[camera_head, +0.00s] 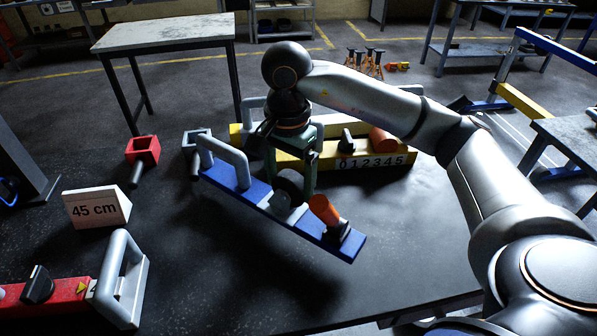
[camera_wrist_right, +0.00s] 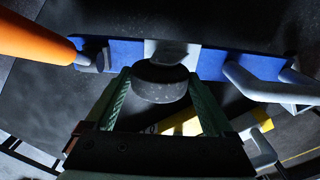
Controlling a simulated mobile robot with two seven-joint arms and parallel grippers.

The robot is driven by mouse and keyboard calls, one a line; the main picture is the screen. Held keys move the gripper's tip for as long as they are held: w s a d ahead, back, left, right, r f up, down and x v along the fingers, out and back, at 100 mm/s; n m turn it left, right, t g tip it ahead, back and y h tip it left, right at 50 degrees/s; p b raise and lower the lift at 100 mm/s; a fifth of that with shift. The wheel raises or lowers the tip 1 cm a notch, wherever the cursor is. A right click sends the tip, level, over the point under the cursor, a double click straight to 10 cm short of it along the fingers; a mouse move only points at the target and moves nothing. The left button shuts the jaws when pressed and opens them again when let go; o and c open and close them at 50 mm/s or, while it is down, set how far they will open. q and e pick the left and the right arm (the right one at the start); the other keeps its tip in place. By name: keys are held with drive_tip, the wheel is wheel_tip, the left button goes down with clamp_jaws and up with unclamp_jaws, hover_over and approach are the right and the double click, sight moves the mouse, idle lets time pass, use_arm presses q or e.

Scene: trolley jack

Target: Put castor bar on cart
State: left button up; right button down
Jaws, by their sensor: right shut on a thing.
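The castor bar is a blue bar (camera_head: 238,187) with a grey handle, an orange cylinder and a dark castor wheel (camera_head: 290,186). It hangs tilted over the dark table, its right end lower in the head view. My right gripper (camera_head: 291,172) is shut on the castor bar at its wheel. In the right wrist view the green fingers (camera_wrist_right: 158,88) flank the wheel (camera_wrist_right: 160,82), with the blue bar (camera_wrist_right: 212,62) behind it. My left gripper is out of view. I cannot tell which thing is the cart.
A yellow bar (camera_head: 325,168) marked with digits lies just behind the castor bar. A red bar (camera_head: 50,297) with a grey handle (camera_head: 120,280), a "45 cm" sign (camera_head: 96,207) and a red block (camera_head: 142,151) are at left. The table's front middle looks clear.

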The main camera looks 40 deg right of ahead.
sight(288, 194)
drive_tip(key=f, duration=0.3)
drive_tip(key=shift+w+a, duration=0.2)
drive_tip(key=shift+f, duration=0.15)
drive_tip(key=shift+c, duration=1)
unclamp_jaws()
drive_tip(key=shift+f, duration=0.25)
drive_tip(key=shift+o, duration=1)
drive_tip(key=shift+s, duration=0.1)
drive_tip(key=shift+r, duration=0.1)
